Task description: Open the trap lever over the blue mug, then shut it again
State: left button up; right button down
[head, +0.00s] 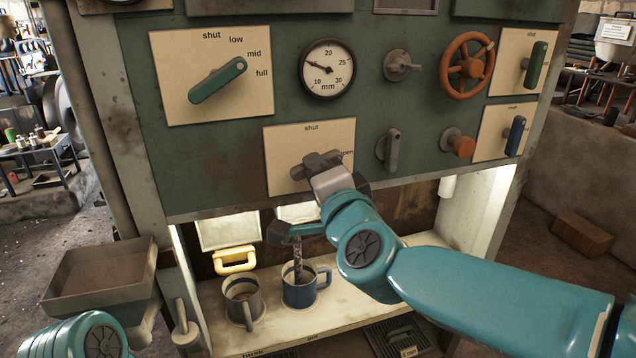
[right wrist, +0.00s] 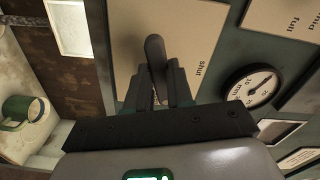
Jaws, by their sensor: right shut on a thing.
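The trap lever (right wrist: 154,55) is a dark handle on a cream plate (head: 284,147) marked "shut" at the top and "open" at the right. My right gripper (head: 322,163) is shut on it, and gripper and arm hide most of it in the head view. The lever lies roughly sideways, away from the "shut" mark. The blue mug (head: 299,292) stands upright on the pale shelf below. A dark, speckled stream (head: 298,258) falls from the spout (head: 281,234) into it. My left gripper is out of frame; only a teal part of that arm shows at bottom left.
A grey mug (head: 242,300) stands left of the blue one. A yellow handle (head: 234,260) hangs behind them. A larger green lever (head: 218,80), a gauge (head: 327,69), an orange wheel (head: 467,66) and several knobs are on the panel. A hopper tray (head: 100,278) juts out at left.

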jog(key=shift+m+b, duration=0.3)
jog(key=shift+m, duration=0.4)
jog(key=c, duration=1)
grip_release()
jog(key=p+v, duration=0.1)
jog(key=v, duration=1.5)
jog(key=shift+s, duration=0.2)
